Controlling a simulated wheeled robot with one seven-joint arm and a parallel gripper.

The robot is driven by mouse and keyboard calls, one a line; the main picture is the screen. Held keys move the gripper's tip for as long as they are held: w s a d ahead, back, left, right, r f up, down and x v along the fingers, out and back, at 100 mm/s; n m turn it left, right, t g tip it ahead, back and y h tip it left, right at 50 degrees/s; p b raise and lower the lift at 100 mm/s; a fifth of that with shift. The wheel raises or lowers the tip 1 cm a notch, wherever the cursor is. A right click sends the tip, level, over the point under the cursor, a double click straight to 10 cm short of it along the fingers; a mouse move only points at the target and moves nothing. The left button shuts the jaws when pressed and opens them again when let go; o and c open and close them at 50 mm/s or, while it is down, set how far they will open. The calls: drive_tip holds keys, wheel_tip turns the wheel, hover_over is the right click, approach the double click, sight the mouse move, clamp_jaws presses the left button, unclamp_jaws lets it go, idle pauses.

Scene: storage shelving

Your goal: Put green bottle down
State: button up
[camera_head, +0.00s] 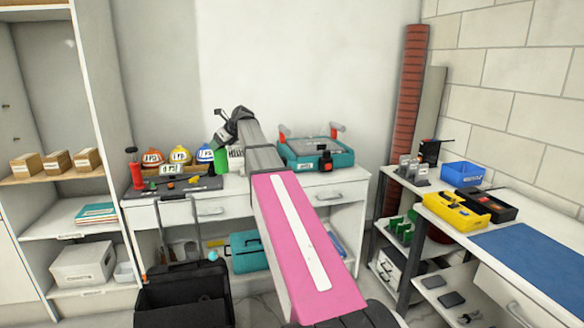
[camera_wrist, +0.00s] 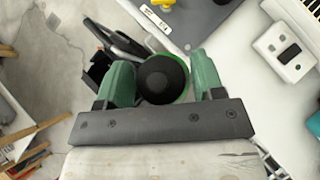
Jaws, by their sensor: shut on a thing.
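The green bottle (camera_head: 221,160) shows in the head view at the white workbench, right of the dark mat and partly hidden by my gripper. My gripper (camera_head: 222,140) is above it, at the far end of my arm. In the wrist view I look down on the bottle's round black cap (camera_wrist: 163,78), with a green rim around it. The green fingers of my gripper (camera_wrist: 163,84) are on both sides of the bottle and shut on it. I cannot tell whether the bottle's base touches the worktop (camera_head: 237,184).
A dark mat (camera_head: 172,190) with tools lies left of the bottle, with orange, yellow and blue hard hats (camera_head: 180,156) behind it. A teal toolbox (camera_head: 316,155) stands to the right. An open black case (camera_head: 185,298) is on the floor in front.

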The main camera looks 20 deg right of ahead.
drive_tip(key=w+d+f, duration=0.8)
drive_tip(key=d+f, duration=0.2)
drive_tip(key=f, duration=0.1)
drive_tip(key=shift+w+d+n+y, duration=0.2)
drive_tip(key=shift+w+n+y, duration=0.1)
drive_tip(key=shift+w+n, duration=0.1)
drive_tip(key=shift+f, duration=0.15)
drive_tip(key=o, duration=1.4)
drive_tip(key=shift+f, duration=0.1)
drive_tip(key=shift+c, duration=0.2)
